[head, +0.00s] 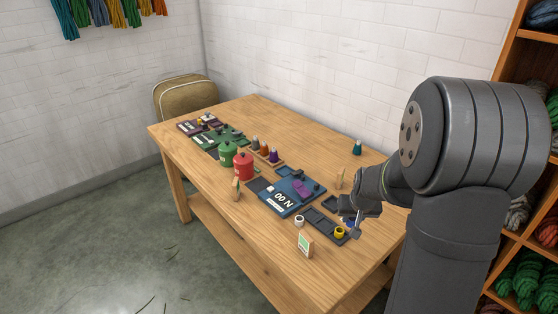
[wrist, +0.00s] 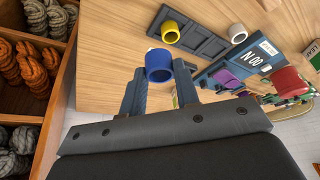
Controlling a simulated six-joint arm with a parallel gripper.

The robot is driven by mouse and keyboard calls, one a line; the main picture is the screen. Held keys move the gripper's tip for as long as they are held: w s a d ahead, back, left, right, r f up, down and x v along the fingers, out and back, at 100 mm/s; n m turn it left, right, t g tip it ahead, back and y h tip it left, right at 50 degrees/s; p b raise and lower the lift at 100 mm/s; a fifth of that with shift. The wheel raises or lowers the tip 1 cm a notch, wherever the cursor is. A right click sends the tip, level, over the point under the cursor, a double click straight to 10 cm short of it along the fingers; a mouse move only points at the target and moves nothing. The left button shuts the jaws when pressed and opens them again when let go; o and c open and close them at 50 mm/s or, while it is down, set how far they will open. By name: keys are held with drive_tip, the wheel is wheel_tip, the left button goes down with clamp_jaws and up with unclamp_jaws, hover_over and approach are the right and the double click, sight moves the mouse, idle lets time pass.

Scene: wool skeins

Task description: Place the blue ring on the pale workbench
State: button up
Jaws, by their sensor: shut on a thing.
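The blue ring (wrist: 158,70) is held between the two fingers of my gripper (head: 354,219) at the fingertips in the wrist view. In the head view only a small blue patch of it shows, mostly hidden by the fingers. The pale workbench (head: 262,239) is a light wooden table, and its top also shows below the ring in the wrist view (wrist: 112,45). My gripper is over the right part of the workbench, near the dark tray. I cannot tell how far the ring is above the wood.
A dark tray (wrist: 203,45) has a yellow ring (wrist: 171,31) on one end and a white ring (wrist: 237,33) beside it. A blue board (head: 289,196), red canister (head: 243,166) and green canister (head: 228,153) stand further along. Bare wood lies along the front edge.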

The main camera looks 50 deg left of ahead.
drive_tip(key=s+a+f, duration=0.1)
drive_tip(key=a+f, duration=0.1)
drive_tip(key=a, duration=0.1)
drive_tip(key=s+a+f, duration=0.1)
drive_tip(key=a+f, duration=0.1)
drive_tip(key=a, duration=0.2)
drive_tip(key=s+a+f, duration=0.2)
drive_tip(key=a+f, duration=0.1)
drive_tip(key=a, duration=0.1)
drive_tip(key=shift+a+f, duration=0.1)
drive_tip(key=shift+f, duration=1.9)
drive_tip(key=shift+f, duration=0.15)
drive_tip(key=o, duration=1)
drive_tip(key=shift+s+r, duration=0.1)
drive_tip(key=shift+r, duration=0.5)
drive_tip(key=v, duration=1.1)
